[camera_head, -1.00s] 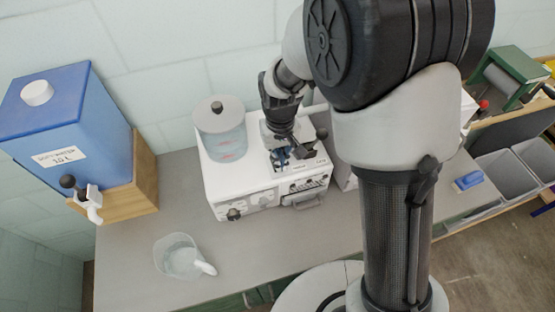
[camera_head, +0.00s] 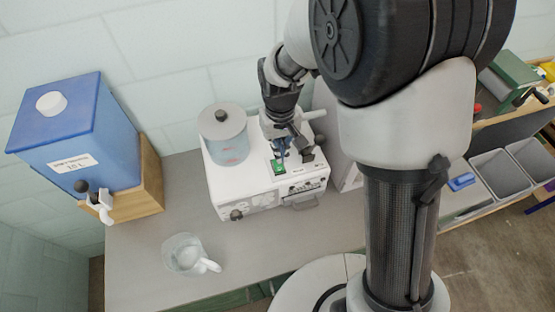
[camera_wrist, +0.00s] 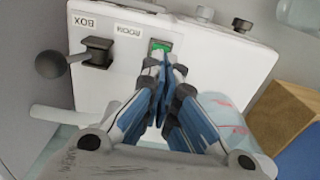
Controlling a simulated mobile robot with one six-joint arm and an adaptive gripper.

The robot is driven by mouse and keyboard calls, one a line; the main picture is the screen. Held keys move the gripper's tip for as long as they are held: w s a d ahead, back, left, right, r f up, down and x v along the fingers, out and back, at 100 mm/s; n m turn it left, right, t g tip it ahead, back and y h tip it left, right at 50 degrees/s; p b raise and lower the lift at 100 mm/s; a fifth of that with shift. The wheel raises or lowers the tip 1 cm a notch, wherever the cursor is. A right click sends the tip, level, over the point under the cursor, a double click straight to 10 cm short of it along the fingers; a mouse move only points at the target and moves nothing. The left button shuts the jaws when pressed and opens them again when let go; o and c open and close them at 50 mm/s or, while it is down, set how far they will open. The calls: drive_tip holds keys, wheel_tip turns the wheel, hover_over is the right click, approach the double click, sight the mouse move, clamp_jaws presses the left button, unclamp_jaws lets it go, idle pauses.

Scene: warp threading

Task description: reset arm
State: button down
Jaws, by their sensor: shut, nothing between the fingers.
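My gripper (camera_head: 283,149) is above the right part of the white machine's top in the head view. In the wrist view the gripper (camera_wrist: 165,72) has its blue fingers shut, with nothing between them. Its tips are close to a green switch (camera_wrist: 160,45) on the machine; I cannot tell whether they touch it. The switch also shows in the head view (camera_head: 278,167). The white machine (camera_head: 236,190) stands on the grey table and carries a clear lidded cylinder (camera_head: 226,138).
A blue tank (camera_head: 75,135) with a tap stands on a wooden stand at the left. A clear jug (camera_head: 183,254) with a white handle is on the table (camera_head: 140,220) in front of it. Grey bins (camera_head: 500,175) and a small blue object (camera_head: 461,181) are at the right.

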drive_tip(key=shift+r, duration=0.2)
idle(0.4)
drive_tip(key=s+d+r+m+t+b, duration=0.2)
drive_tip(key=s+d+r+b, duration=0.4)
drive_tip(key=r, duration=0.4)
drive_tip(key=s+d+t+b, duration=0.1)
drive_tip(key=s+d, duration=0.2)
drive_tip(key=s, duration=0.4)
drive_tip(key=s+d+m+t+b, duration=0.1)
drive_tip(key=s+d+b, duration=0.1)
drive_tip(key=s, duration=0.4)
drive_tip(key=shift+s+d+r+t, duration=0.3)
drive_tip(key=shift+s+d, duration=0.05)
drive_tip(key=shift+d, duration=0.45)
drive_tip(key=shift+w, duration=0.1)
drive_tip(key=w+a+f+n+p, duration=0.1)
drive_tip(key=w+a+p, duration=0.2)
drive_tip(key=w+a, duration=0.3)
drive_tip(key=w+a+f+n+g+y+p, duration=0.1)
drive_tip(key=w+a, duration=0.5)
drive_tip(key=w, duration=0.7)
drive_tip(key=f+n+p, duration=0.1)
drive_tip(key=p, duration=0.1)
drive_tip(key=shift+w+a+p, duration=0.35)
drive_tip(key=shift+w+a, duration=0.05)
